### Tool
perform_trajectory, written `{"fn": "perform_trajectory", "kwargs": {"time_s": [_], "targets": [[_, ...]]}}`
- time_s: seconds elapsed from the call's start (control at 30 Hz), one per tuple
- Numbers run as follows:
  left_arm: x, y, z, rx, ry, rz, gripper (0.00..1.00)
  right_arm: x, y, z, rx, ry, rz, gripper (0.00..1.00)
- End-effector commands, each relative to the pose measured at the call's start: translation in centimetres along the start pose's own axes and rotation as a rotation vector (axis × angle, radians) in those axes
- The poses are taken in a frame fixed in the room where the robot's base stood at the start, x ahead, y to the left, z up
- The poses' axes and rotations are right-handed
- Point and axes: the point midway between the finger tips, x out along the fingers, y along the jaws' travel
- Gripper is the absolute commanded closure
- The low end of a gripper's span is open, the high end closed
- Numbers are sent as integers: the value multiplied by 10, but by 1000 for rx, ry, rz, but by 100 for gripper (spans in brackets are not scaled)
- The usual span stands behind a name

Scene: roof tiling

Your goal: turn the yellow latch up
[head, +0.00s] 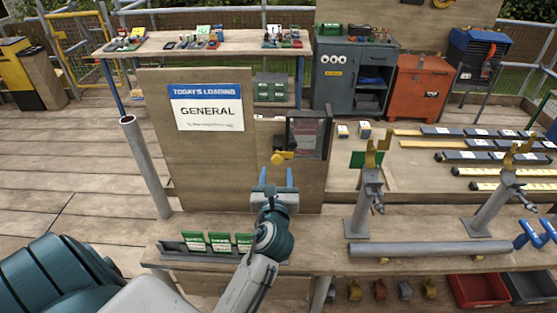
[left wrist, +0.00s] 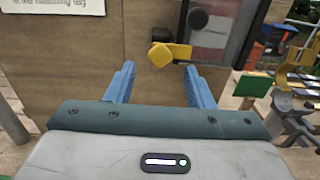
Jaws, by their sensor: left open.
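The yellow latch (head: 281,157) is mounted on the wooden board, at the lower left of a dark-framed box with a clear front (head: 308,133). In the left wrist view the latch (left wrist: 162,54) has a rounded yellow knob with a short arm pointing right, lying about level. My left gripper (head: 276,176) is open, with its two blue fingers pointing at the board just below the latch. In the left wrist view the fingers (left wrist: 156,82) are spread to either side below the latch, with nothing between them. My right gripper is not in view.
A loading sign (head: 206,107) is on the board at left. Green cards (head: 218,242) stand in a rack on the bench below. Grey clamp stands (head: 365,205) and a long grey pipe (head: 430,248) are to the right. A grey post (head: 146,165) stands left.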

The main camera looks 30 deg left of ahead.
Motion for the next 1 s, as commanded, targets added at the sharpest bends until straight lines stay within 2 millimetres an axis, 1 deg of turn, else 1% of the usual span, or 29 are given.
{"fn": "perform_trajectory", "kwargs": {"time_s": [0.03,0.1,0.2,0.3,0.43,0.67,0.7,0.77,0.9,1.0], "targets": [[11,-1,4,3,-2,-2,52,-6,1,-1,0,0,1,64],[24,0,3,1,-2,-2,52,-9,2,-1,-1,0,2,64],[37,-1,2,0,-1,-2,52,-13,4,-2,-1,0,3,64],[46,0,1,0,0,-2,52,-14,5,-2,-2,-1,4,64],[51,0,0,-2,1,-1,52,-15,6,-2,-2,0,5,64],[52,0,-1,-3,1,-1,52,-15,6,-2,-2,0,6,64],[51,0,-1,-3,1,-1,56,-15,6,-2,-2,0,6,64],[51,0,-1,-3,1,-1,68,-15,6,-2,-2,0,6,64],[51,0,-1,-3,1,-1,95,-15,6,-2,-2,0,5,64],[51,0,-1,-3,1,-1,96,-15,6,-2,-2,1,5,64]]}}
